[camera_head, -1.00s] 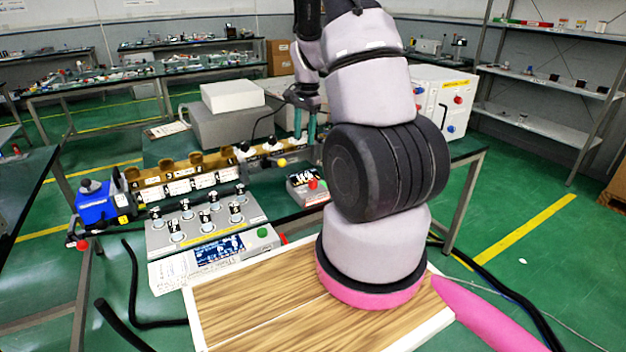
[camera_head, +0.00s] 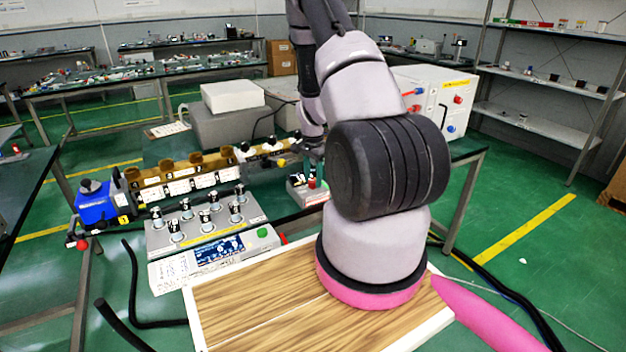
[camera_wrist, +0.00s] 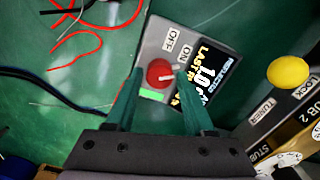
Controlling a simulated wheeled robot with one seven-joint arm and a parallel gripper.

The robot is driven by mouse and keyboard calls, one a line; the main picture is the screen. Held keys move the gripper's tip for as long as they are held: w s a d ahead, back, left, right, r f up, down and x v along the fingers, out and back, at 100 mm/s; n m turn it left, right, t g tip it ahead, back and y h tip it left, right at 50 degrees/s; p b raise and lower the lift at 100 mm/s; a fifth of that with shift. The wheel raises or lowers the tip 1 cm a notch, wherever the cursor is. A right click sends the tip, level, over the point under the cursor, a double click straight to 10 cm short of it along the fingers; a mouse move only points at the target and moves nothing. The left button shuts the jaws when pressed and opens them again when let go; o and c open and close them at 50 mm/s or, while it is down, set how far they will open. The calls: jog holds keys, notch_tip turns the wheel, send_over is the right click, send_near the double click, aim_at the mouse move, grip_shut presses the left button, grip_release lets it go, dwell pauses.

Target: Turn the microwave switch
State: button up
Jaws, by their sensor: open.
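The microwave switch is a red knob (camera_wrist: 158,72) with a light pointer, on a small grey box with OFF and ON labels and a lit display (camera_wrist: 212,77). In the head view the box (camera_head: 296,190) stands on the green table, with its red knob (camera_head: 312,183) partly behind my fingers. My gripper (camera_wrist: 159,84) is open, its two teal fingers on either side of the knob in the wrist view. I cannot tell whether they touch it. In the head view my gripper (camera_head: 309,170) is just above the box, partly hidden by my arm.
A long waveguide bench (camera_head: 180,180) with a yellow knob (camera_wrist: 288,72) lies close beside the box. A grey panel with several knobs (camera_head: 205,222) stands to the left. Red wires (camera_wrist: 75,38) and black cables lie on the table.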

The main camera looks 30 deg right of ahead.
jog(key=shift+f, duration=0.35)
grip_shut()
jog(key=shift+n, duration=0.3)
jog(key=n, duration=0.5)
jog(key=shift+n, duration=0.3)
jog(key=n, duration=0.5)
jog(key=shift+n, duration=0.3)
